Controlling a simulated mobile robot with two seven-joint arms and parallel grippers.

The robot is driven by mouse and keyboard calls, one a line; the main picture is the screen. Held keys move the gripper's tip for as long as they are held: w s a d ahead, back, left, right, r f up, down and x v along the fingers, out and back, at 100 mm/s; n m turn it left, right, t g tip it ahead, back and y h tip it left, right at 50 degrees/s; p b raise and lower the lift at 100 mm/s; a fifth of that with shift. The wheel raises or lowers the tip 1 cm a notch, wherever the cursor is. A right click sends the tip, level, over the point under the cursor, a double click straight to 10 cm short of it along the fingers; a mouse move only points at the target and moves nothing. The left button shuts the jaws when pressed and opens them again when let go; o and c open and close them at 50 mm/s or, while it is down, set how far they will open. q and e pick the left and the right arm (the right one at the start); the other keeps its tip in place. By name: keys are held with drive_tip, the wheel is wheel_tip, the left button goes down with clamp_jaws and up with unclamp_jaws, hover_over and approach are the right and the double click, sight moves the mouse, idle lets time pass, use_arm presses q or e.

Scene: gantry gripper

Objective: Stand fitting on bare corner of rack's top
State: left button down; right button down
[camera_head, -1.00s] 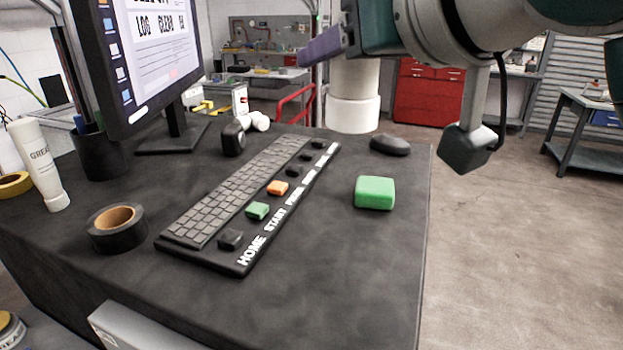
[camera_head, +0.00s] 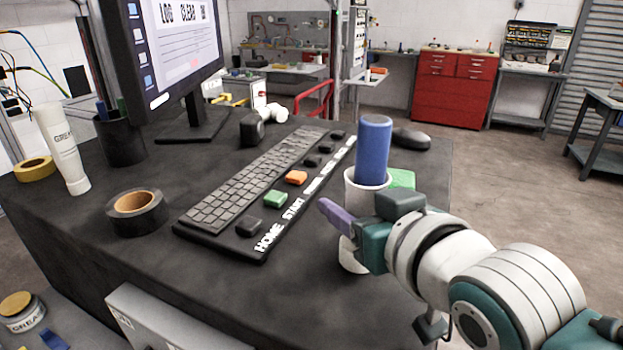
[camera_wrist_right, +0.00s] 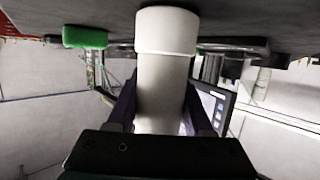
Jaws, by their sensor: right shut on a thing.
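The fitting (camera_head: 352,256) is an upright white tube. A blue cylinder (camera_head: 374,148) rises from its white upper rim. In the right wrist view, the fitting (camera_wrist_right: 167,75) fills the middle, with a wider white collar at the end towards the dark tabletop. My right gripper (camera_head: 345,222) has its purple fingers shut on the white tube at the front right of the desk. Both fingers flank the tube in the wrist view (camera_wrist_right: 163,105). I cannot tell whether the fitting's lower end touches the desk. I cannot make out the rack. My left gripper is out of view.
A green block (camera_head: 403,179) is just behind the fitting. A keyboard (camera_head: 255,190) with coloured keys lies to the left. A black mouse (camera_head: 411,139), a tape roll (camera_head: 137,211) and a monitor stand on the desk (camera_head: 265,300). The desk's front middle is clear.

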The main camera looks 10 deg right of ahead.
drive_tip(key=shift+f, duration=0.2)
drive_tip(key=shift+c, duration=1.5)
unclamp_jaws()
drive_tip(key=shift+r, duration=0.1)
drive_tip(key=shift+r, duration=0.2)
drive_tip(key=v, duration=1.1)
drive_tip(key=shift+f, duration=0.15)
drive_tip(key=shift+s+d+r, duration=0.1)
drive_tip(key=shift+s+r, duration=0.15)
drive_tip(key=shift+s, duration=0.25)
